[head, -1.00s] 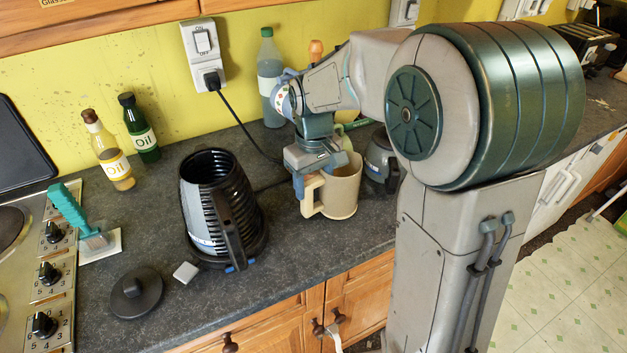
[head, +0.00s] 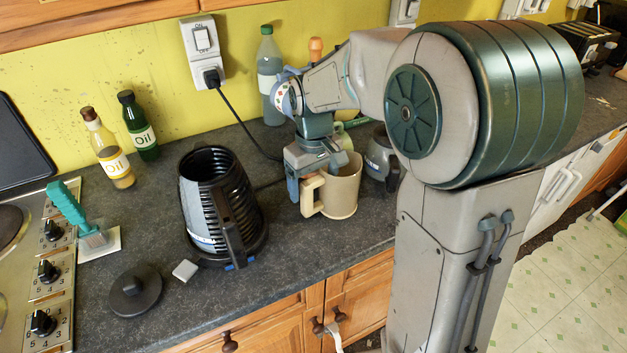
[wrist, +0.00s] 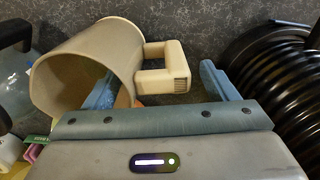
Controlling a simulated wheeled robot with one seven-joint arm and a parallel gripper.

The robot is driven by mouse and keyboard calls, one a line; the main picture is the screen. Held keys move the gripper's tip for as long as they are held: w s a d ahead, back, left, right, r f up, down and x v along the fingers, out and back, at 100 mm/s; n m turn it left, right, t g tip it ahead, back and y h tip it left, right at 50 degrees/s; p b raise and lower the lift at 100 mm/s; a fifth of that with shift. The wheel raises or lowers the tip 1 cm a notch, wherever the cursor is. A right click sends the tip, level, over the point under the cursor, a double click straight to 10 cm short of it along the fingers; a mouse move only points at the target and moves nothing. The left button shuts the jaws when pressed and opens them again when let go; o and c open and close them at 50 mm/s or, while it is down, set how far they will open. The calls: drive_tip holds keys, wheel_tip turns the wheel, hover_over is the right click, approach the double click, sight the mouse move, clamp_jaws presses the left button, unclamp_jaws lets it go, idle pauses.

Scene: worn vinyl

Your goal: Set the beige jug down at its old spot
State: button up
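The beige jug (head: 343,187) stands upright on the dark worktop, with its blocky handle (head: 312,193) toward the left front. My gripper (head: 315,172) is over the handle side of the jug. In the wrist view, my gripper (wrist: 158,78) has its blue fingers spread wide, with the handle (wrist: 165,72) in the gap and clear space between the handle and the right finger. The left finger overlaps the mouth of the jug (wrist: 92,65); I cannot tell whether it touches the rim.
A black ribbed appliance (head: 222,210) stands left of the jug, and a dark grey jar (head: 380,160) close to its right. A clear bottle (head: 270,85) is behind. A black lid (head: 133,290) and a small grey block (head: 185,270) lie front left. The worktop before the jug is clear.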

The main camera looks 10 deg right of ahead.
drive_tip(key=shift+r, duration=0.1)
idle(0.4)
drive_tip(key=shift+r+p, duration=3.05)
drive_tip(key=shift+r, duration=0.9)
wheel_tip(320, 180, up, 14)
drive_tip(key=b, duration=0.1)
drive_tip(key=shift+f, duration=0.1)
